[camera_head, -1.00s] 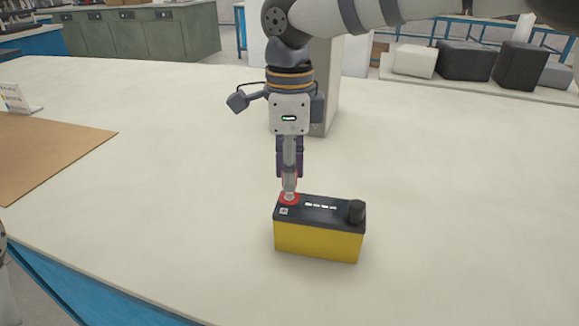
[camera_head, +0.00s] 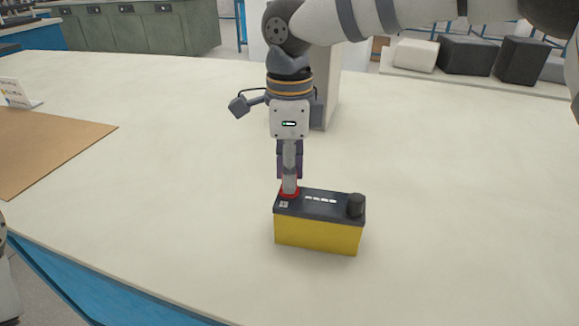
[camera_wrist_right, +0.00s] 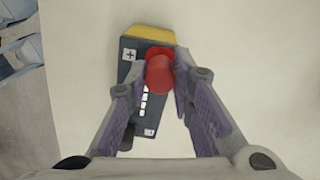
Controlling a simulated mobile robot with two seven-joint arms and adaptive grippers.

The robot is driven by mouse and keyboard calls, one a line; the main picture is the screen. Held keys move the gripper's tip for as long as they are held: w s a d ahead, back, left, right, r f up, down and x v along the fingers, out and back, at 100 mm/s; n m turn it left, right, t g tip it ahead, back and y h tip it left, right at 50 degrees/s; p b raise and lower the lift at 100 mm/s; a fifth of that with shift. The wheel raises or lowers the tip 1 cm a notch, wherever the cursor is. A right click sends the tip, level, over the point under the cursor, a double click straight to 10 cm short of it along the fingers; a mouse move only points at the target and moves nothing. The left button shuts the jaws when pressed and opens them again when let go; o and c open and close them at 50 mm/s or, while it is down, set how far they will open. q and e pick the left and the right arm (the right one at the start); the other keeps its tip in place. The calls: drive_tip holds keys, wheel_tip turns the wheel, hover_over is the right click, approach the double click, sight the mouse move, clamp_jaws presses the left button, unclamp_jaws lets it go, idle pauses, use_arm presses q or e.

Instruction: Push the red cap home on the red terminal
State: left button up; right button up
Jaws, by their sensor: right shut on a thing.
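A battery with a yellow body (camera_head: 317,236) and dark top stands upright on the table, its black terminal or cap (camera_head: 356,204) at the right end. The red cap (camera_wrist_right: 160,74) is between the fingers of my right gripper (camera_head: 289,184), which points straight down over the left end of the battery. The gripper is shut on the cap. A red base (camera_wrist_right: 156,50) at the red terminal shows under and beside the cap in the right wrist view. The fingers and cap hide the joint, so I cannot tell how deep the cap sits. My left gripper is out of view.
A brown board (camera_head: 45,150) lies on the left of the pale table (camera_head: 450,200), with a small white sign (camera_head: 16,93) behind it. Grey, black and white blocks (camera_head: 470,56) stand on a tray at the back right. The table around the battery is clear.

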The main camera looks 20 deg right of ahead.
drive_tip(key=shift+f, duration=0.55)
idle(0.9)
drive_tip(key=o, duration=1.4)
drive_tip(key=shift+r, duration=0.1)
drive_tip(key=shift+r+p, duration=0.35)
drive_tip(key=shift+r, duration=3.15)
